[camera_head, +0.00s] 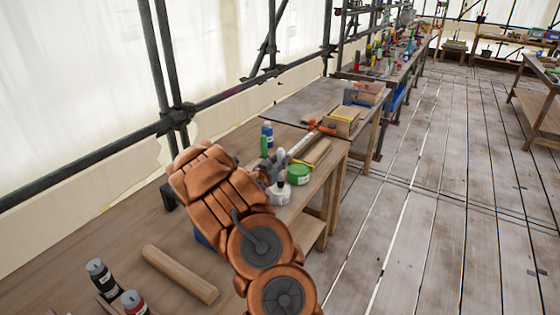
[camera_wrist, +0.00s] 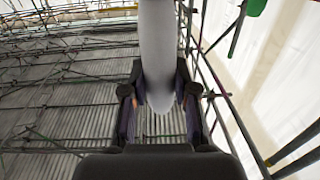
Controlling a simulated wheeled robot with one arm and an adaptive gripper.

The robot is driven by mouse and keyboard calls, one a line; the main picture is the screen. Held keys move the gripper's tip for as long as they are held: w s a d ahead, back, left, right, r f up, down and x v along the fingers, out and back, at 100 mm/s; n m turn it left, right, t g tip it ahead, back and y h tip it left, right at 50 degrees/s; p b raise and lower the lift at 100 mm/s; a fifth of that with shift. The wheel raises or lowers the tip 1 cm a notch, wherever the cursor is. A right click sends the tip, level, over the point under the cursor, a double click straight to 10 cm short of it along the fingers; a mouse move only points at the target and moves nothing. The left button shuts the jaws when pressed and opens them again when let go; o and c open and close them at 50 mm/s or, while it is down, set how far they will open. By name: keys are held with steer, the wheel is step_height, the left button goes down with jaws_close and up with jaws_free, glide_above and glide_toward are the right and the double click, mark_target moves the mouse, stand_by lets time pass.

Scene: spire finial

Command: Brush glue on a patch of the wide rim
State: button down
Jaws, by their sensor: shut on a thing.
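My gripper (camera_wrist: 158,105) is shut on a smooth white rounded thing (camera_wrist: 158,50), long and blunt-ended, in the wrist view. I cannot tell whether it is a brush handle or a bottle. In the head view my gripper (camera_head: 272,170) is over the near workbench (camera_head: 215,145), partly hidden by my orange arm. I cannot make out a wide rim or glue patch in either view.
A blue bottle (camera_head: 267,133) stands behind the gripper. A wooden cylinder (camera_head: 180,274), a black bottle (camera_head: 101,277) and a red bottle (camera_head: 134,302) are at the near left. Scaffold poles (camera_head: 160,70) line the left; the plank floor is clear.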

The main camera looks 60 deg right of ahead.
mark_target(279, 149)
steer(key=shift+f+b, duration=0.4)
steer(key=shift+f, duration=0.15)
stand_by(1.3)
steer(key=shift+r+p, duration=0.9)
steer(key=shift+r, duration=2.65)
steer(key=shift+w, duration=0.1)
